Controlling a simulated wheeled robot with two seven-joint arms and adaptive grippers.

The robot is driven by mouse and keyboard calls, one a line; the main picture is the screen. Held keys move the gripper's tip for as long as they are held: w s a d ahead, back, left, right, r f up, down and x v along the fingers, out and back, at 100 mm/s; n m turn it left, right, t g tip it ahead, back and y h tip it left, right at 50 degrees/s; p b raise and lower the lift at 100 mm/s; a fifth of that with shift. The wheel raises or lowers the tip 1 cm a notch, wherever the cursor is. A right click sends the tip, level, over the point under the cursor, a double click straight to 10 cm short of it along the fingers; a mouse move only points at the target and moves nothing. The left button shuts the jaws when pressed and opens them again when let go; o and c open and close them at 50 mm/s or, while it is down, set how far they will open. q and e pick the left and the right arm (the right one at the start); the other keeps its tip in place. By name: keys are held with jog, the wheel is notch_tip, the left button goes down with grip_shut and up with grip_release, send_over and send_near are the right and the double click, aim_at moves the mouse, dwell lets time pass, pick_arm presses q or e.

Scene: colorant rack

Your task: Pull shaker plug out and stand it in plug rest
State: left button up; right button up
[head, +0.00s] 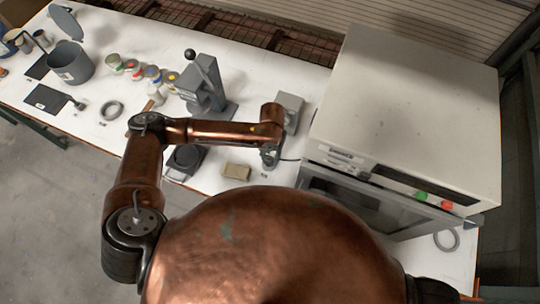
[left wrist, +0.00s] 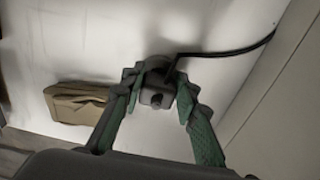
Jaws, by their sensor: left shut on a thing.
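My left gripper (head: 269,158) is shut on a small dark grey plug (left wrist: 157,92), which sits between its fingertips in the left wrist view (left wrist: 158,86). A black cable (left wrist: 222,54) runs from the plug to the right, towards the large pale cabinet (head: 408,110) with a green and a red button, perhaps the shaker. A grey box (head: 291,104) stands just behind my left wrist and is partly hidden by it. I cannot tell whether the plug touches anything beneath it. I cannot make out the plug rest for certain. My right gripper is out of view.
A tan block (head: 237,172) lies left of my left gripper, also in the left wrist view (left wrist: 76,102). A grey lever press (head: 203,88), several small pots, a grey ring (head: 112,110) and a grey bucket (head: 70,65) stand further left on the white table (head: 213,180).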

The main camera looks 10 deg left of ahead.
pick_arm(q)
jog(key=shift+f, duration=0.35)
jog(key=o, duration=1.2)
jog(key=shift+o, duration=0.2)
jog(key=shift+r, duration=0.1)
notch_tip(320, 180, up, 12)
jog(key=shift+w, duration=0.3)
jog(key=shift+d, duration=0.1)
